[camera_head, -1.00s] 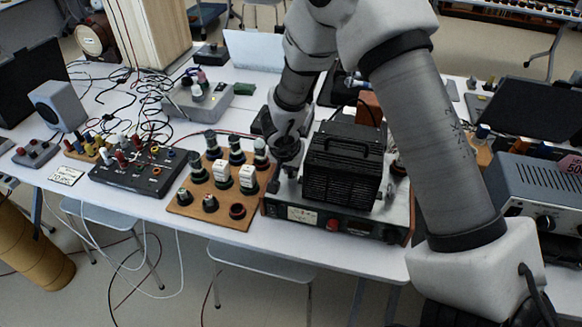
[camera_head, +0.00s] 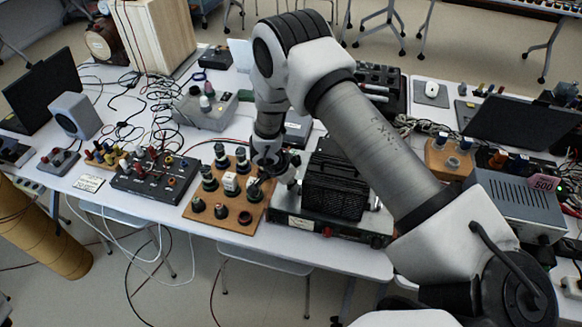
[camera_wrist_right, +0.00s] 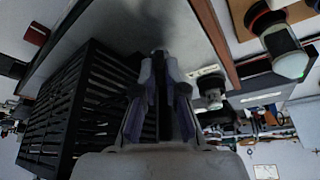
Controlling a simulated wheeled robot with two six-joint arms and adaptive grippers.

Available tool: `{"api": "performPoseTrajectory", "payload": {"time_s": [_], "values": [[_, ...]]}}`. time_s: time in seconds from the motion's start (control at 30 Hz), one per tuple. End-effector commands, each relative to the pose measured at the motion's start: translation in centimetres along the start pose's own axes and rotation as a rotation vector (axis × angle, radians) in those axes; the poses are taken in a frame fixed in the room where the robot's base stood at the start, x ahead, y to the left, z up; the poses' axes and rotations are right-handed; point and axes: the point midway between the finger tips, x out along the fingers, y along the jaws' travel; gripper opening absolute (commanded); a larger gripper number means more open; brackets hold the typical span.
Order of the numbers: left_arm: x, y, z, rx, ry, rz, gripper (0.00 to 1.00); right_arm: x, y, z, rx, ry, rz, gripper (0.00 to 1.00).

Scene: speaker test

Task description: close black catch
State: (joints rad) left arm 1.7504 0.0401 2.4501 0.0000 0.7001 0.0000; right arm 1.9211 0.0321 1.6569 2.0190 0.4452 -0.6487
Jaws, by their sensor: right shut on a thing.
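A black slatted cage (camera_head: 337,184) sits on a grey-topped electrical unit (camera_head: 318,223); the cage also shows at left in the right wrist view (camera_wrist_right: 75,110). My right gripper (camera_head: 284,178) is low at the left side of this unit, beside the cage. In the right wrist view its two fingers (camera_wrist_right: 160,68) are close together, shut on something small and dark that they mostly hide. I cannot make out the black catch for certain. My left gripper is not in view.
A wooden board with several sockets and tubes (camera_head: 226,205) stands close left of the gripper. A black panel with plugs (camera_head: 155,182) is farther left. A grey power supply (camera_head: 520,203) is at right. Loose cables lie at the back left of the table.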

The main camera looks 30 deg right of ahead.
Motion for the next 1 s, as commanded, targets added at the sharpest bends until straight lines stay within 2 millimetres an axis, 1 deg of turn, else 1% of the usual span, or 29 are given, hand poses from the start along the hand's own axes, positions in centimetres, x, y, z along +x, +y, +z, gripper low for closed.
{"api": "performPoseTrajectory", "payload": {"time_s": [0.03, 0.13, 0.27, 0.47, 0.7, 1.0], "values": [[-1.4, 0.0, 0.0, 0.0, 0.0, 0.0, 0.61, -0.6, 0.0, -0.3, 0.04, 0.001, 0.018, 0.0], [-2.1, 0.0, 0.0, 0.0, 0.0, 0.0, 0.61, -0.3, -0.1, -0.2, 0.129, 0.001, 0.054, 0.0], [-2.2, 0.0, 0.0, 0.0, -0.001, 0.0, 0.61, 0.0, -0.2, -0.1, 0.243, 0.001, 0.099, 0.0], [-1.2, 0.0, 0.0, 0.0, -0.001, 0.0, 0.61, 0.3, -0.2, 0.0, 0.418, 0.001, 0.172, 0.0], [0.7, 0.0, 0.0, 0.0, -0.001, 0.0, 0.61, 0.5, -0.3, 0.1, 0.624, 0.0, 0.256, 0.0], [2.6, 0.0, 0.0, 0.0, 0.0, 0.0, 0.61, 0.4, -0.3, 0.0, 0.819, -0.001, 0.338, 0.0]]}}
